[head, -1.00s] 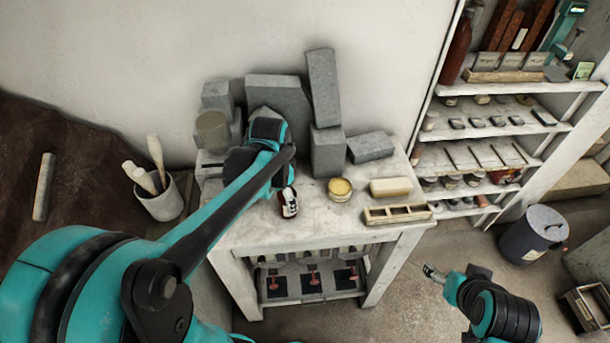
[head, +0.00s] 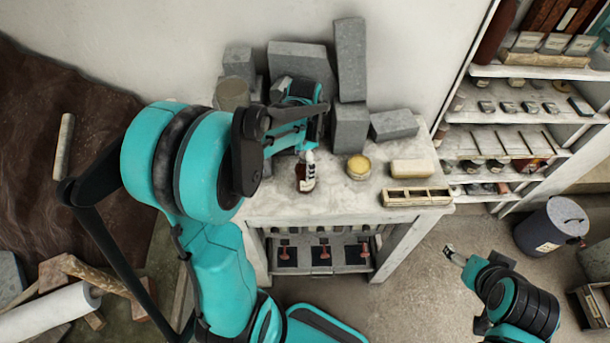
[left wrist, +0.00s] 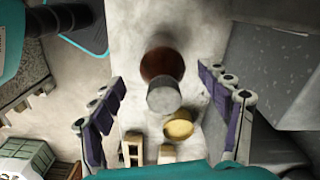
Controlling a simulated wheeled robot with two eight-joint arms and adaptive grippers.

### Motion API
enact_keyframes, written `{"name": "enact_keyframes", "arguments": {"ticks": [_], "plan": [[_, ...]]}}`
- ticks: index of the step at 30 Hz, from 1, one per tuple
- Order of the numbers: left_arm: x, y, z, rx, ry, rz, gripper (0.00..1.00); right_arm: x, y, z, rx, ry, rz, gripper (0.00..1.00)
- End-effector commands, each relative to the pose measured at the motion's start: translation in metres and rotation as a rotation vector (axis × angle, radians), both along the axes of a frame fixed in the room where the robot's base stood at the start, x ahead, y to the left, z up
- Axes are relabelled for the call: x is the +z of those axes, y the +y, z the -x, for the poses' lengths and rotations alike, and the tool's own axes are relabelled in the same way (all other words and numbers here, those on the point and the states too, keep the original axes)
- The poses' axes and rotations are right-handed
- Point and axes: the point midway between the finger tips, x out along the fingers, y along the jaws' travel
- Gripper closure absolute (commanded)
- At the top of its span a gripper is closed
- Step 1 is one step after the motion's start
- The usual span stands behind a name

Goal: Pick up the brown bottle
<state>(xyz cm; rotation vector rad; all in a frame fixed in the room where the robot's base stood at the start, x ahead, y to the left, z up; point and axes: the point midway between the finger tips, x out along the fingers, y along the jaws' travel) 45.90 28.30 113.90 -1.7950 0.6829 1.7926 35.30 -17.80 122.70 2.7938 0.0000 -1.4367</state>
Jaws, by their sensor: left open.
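The brown bottle (head: 306,184) stands upright on the white worktable (head: 260,203). Its lower part and pale label show in the head view; its top is partly hidden by my left gripper (head: 309,155). In the left wrist view the bottle (left wrist: 163,64) shows its brown body and grey cap between the two spread fingers of the left gripper (left wrist: 163,88). The left gripper is open and empty, close to the bottle. I cannot tell if a finger touches it. My right gripper (head: 453,254) is away at the lower right, and its jaws are too small to judge.
A yellow-topped jar (head: 359,167), a cream block (head: 412,169) and a wooden divided tray (head: 417,197) stand right of the bottle. Grey blocks (head: 350,127) and a grey-brown cylinder (head: 231,94) stand behind. The table's front strip is clear.

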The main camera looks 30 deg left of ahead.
Motion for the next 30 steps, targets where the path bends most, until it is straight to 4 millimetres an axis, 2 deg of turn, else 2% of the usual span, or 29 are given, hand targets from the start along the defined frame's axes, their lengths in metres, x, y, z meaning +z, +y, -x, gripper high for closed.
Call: {"name": "enact_keyframes", "arguments": {"ticks": [9, 12, 20, 28, 30], "plan": [[-0.046, 0.001, -0.004, 0.001, 0.0, 0.0, 0.24, -0.005, 0.0, 0.0, 0.0, 0.0, 0.0, 0.25], [-0.056, 0.001, -0.004, 0.001, 0.0, 0.0, 0.24, -0.007, 0.0, 0.0, 0.0, 0.0, 0.0, 0.25], [-0.058, 0.001, -0.004, 0.001, 0.0, 0.0, 0.24, -0.006, 0.0, 0.0, 0.0, 0.0, 0.0, 0.25], [-0.058, 0.001, -0.004, 0.001, 0.0, 0.0, 0.92, -0.006, 0.0, 0.0, 0.0, 0.0, 0.0, 0.25], [-0.058, 0.001, -0.004, 0.001, 0.0, 0.0, 0.92, -0.006, 0.0, 0.0, 0.0, 0.0, 0.0, 0.25]]}}
